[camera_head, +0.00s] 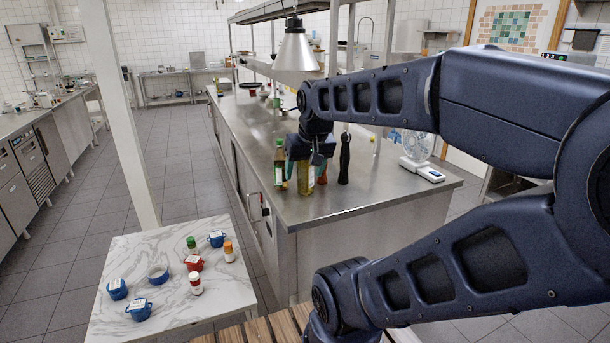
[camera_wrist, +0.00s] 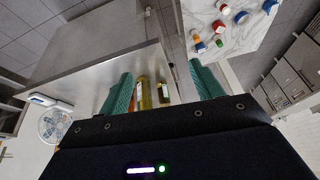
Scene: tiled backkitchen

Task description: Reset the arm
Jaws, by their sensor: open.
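My arm reaches in from the right in the head view, its upper and lower links bent back toward me. My gripper (camera_head: 306,160) is over the near end of the steel counter (camera_head: 345,205), in front of the bottles in that view. In the wrist view my gripper (camera_wrist: 162,82) has its two green fingers wide apart. An oil bottle (camera_wrist: 145,92) shows between them, with another bottle beside it. I see no contact with them. In the head view the bottles are a green-capped bottle (camera_head: 280,165) and a yellow oil bottle (camera_head: 306,178), partly hidden by my gripper.
A dark pepper mill (camera_head: 344,158) stands right of the bottles. A white fan (camera_head: 417,146) and a scale (camera_head: 431,174) are farther right. A lamp (camera_head: 296,50) hangs above. A marble table (camera_head: 125,257) with small pots and jars stands front left. The tiled floor (camera_head: 75,225) is open.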

